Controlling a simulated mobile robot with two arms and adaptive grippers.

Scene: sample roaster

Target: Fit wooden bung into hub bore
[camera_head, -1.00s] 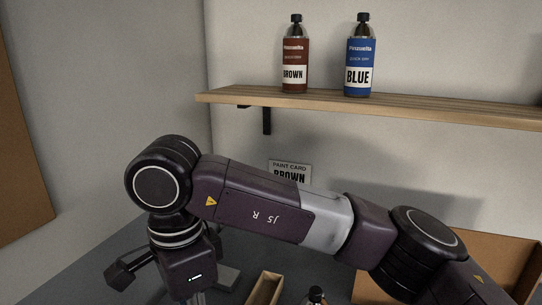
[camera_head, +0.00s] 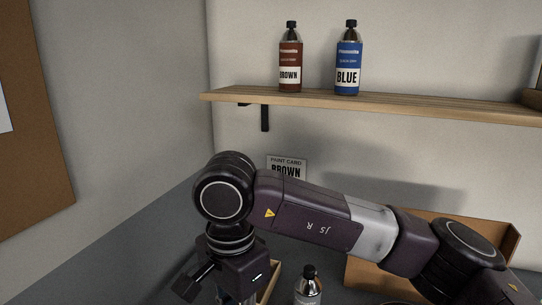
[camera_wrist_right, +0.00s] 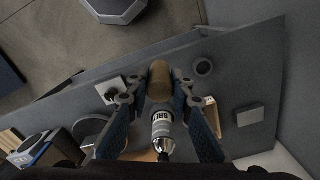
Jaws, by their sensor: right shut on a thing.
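In the right wrist view the wooden bung (camera_wrist_right: 160,72) is a short brown cylinder held between the fingertips of my right gripper (camera_wrist_right: 158,92). The gripper is shut on it, above the grey bench. A dark ring with a round opening (camera_wrist_right: 204,67) lies to the right of the bung in that view, apart from it. It may be the hub bore, but I cannot tell for sure. In the head view my right arm crosses from the right, and its wrist points down at the lower left. The bung is not visible there. My left gripper is in neither current view.
A grey bottle with a black cap (camera_head: 308,287) stands near the right wrist. A wooden tray (camera_head: 268,284) is partly hidden behind it. A shelf (camera_head: 400,106) holds brown and blue bottles. A grey block (camera_wrist_right: 250,116) is on the bench.

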